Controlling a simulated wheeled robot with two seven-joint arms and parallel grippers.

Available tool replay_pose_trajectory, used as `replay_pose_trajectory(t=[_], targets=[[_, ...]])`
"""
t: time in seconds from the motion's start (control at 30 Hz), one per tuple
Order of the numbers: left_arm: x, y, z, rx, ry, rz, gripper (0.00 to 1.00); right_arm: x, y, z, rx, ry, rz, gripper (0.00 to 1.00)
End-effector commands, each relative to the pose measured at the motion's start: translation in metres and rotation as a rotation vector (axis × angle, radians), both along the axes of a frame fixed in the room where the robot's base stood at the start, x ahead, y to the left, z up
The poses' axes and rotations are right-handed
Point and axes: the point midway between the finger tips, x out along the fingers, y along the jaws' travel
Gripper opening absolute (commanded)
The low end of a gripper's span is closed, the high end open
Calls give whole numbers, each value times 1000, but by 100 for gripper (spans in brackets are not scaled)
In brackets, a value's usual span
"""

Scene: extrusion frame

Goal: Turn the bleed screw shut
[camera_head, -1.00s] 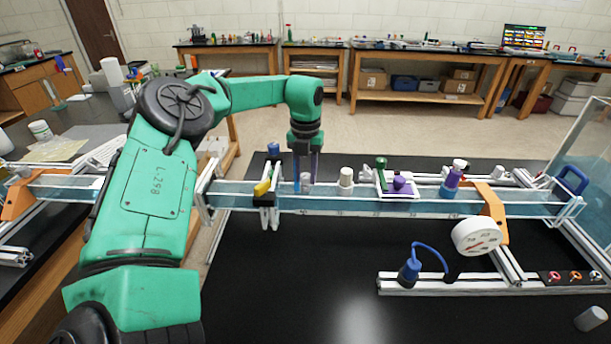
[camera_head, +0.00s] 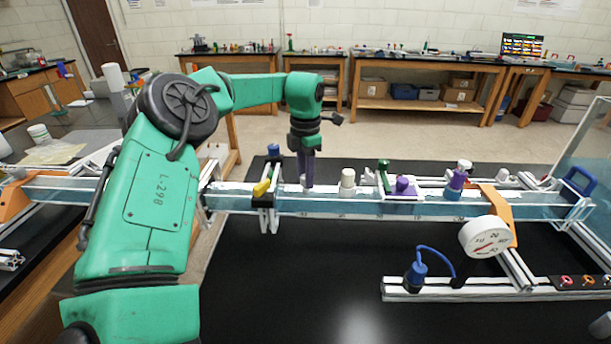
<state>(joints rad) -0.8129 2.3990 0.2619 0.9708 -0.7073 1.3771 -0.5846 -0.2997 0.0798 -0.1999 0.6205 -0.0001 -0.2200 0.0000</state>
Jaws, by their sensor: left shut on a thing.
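The bleed screw (camera_head: 303,188) appears to be the small pale grey knob on top of the long blue-sided rail, right of the yellow-handled clamp. My left gripper (camera_head: 307,181) points straight down over it and is shut on it. Its purple fingers line up one behind the other in the head view and hide most of the knob. How far the screw is turned cannot be seen. My right gripper is not in view.
The rail (camera_head: 350,207) runs across the black table. A yellow-handled clamp (camera_head: 262,188) stands close left of the gripper. A cream-white cap (camera_head: 347,179), a green-topped post (camera_head: 383,172) and a purple knob (camera_head: 403,185) stand to the right. A white gauge (camera_head: 486,237) sits in front.

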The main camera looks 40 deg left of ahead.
Motion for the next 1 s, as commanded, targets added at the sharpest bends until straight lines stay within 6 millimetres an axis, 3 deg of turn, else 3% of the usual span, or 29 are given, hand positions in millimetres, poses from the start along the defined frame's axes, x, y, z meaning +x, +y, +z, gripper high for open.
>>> replay_pose_trajectory(t=[0.3, 0.8, 0.83, 0.87, 0.9, 1.0], targets=[[2, 0, 3, 0, -9, -116, 0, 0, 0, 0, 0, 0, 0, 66], [2, 0, 3, 1, -10, -135, 0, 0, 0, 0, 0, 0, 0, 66], [2, 0, 3, 1, -10, -135, 48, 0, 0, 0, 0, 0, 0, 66], [2, 0, 3, 1, -9, -135, 59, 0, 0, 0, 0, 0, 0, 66], [2, 0, 3, 0, -9, -135, 66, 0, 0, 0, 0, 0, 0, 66], [1, 0, 2, 0, -6, -134, 66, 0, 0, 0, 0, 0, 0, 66]])
